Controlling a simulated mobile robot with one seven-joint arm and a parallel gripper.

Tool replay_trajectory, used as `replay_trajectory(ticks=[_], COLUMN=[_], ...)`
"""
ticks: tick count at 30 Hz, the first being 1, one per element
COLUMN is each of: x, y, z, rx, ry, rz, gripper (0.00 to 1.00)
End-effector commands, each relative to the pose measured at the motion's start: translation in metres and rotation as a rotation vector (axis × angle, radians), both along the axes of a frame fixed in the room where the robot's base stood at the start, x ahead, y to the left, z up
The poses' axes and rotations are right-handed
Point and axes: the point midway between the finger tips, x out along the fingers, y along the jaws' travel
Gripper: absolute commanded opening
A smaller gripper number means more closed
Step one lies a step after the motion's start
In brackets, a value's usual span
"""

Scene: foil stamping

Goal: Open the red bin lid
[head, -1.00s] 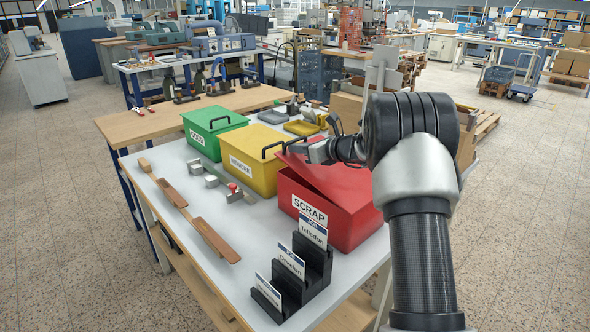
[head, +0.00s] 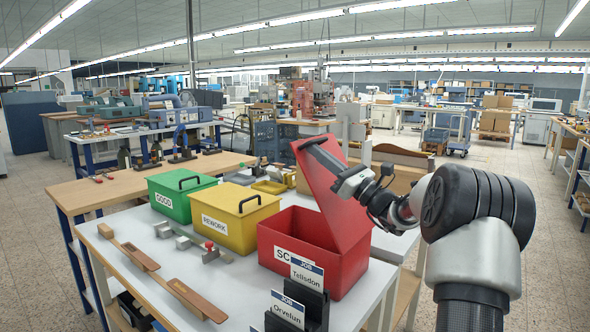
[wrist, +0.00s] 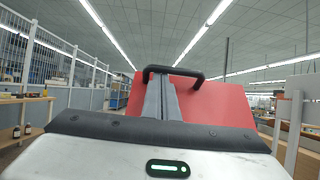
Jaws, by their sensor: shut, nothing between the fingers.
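The red bin (head: 312,262) stands on the near table with its lid (head: 322,190) raised steeply and its inside showing. My gripper (head: 318,150) is at the upper part of the lid, coming from the right. In the wrist view, its shut fingers (wrist: 160,82) reach up to the lid's black handle (wrist: 190,71) and overlap it. Whether they touch the handle or pass through it, I cannot tell. The red lid (wrist: 222,105) fills the area behind the fingers.
The yellow REWORK bin (head: 237,232) and green GOOD bin (head: 175,205) stand closed to the left. A black card holder (head: 312,304) sits in front of the red bin. A wooden piece (head: 135,256) lies at the table's left.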

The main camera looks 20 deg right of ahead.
Motion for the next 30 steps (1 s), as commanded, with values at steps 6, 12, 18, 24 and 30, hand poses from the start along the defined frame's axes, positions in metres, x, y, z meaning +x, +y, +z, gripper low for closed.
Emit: replay_trajectory(ticks=[6, 12, 18, 24, 30], x=[-0.038, -0.064, -0.079, -0.085, -0.085], y=[-0.026, -0.043, -0.053, -0.056, -0.057], z=[0.016, 0.024, 0.024, 0.023, 0.023], rx=[0.029, 0.08, 0.079, 0.078, 0.078], ry=[-0.034, -0.119, -0.116, -0.114, -0.113], rz=[-0.002, -0.002, 0.0, 0.001, 0.0], gripper=[0.0, 0.0, 0.0, 0.0, 0.0])
